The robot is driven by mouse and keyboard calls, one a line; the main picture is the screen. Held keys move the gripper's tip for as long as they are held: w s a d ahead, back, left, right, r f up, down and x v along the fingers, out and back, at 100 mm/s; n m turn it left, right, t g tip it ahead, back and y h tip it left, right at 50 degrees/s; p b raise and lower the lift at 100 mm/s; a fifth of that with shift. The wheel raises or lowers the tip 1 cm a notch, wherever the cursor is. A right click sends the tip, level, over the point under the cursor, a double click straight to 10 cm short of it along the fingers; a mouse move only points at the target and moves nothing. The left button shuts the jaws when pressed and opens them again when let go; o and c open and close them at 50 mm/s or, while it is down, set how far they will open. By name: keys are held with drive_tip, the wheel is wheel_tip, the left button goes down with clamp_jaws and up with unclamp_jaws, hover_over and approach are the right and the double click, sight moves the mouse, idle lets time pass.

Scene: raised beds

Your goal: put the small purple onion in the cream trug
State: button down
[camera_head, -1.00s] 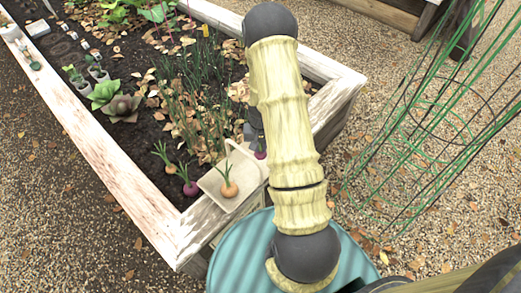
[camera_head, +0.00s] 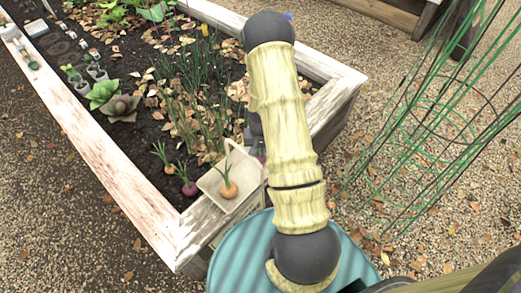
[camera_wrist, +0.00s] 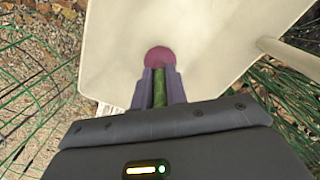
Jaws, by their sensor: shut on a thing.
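My gripper (camera_wrist: 160,74) is shut on the green stem of a small purple onion (camera_wrist: 160,57), whose round bulb sticks out past the fingertips. In the wrist view the bulb is in front of the pale surface of the cream trug (camera_wrist: 225,40); I cannot tell whether it touches it. In the head view the trug (camera_head: 211,184) sits at the near corner of the raised bed, its handle upright, with an orange onion (camera_head: 228,189) in it. My arm hides most of the gripper and held onion there; only a purple sliver (camera_head: 262,159) shows beside the trug's right side.
Another purple onion (camera_head: 190,189) and an orange one (camera_head: 170,169) are in the bed left of the trug. The bed's whitewashed wooden edge (camera_head: 110,165) runs along the left. Green wire cages (camera_head: 435,120) stand at the right. Tall green leaves (camera_head: 195,110) grow behind the trug.

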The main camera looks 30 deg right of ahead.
drive_tip(key=c, duration=1.4)
unclamp_jaws()
drive_tip(key=shift+s+a, duration=0.1)
wheel_tip(320, 180, up, 13)
drive_tip(key=p, duration=0.3)
drive_tip(key=shift+r+p, duration=0.15)
drive_tip(key=shift+p, duration=0.2)
drive_tip(key=shift+a+r, duration=0.1)
drive_tip(key=shift+r, duration=0.15)
drive_tip(key=s+a+r+n+t, duration=0.1)
drive_tip(key=s+a+r+n, duration=0.2)
drive_tip(key=s+a+r, duration=0.3)
drive_tip(key=s+a+r+n+t, duration=0.1)
drive_tip(key=s+a+r+n, duration=0.1)
drive_tip(key=s+a+r, duration=0.4)
wheel_tip(320, 180, up, 5)
drive_tip(key=shift+a+f+n+t, duration=0.2)
drive_tip(key=shift+n+t, duration=0.1)
drive_tip(key=shift+n, duration=0.1)
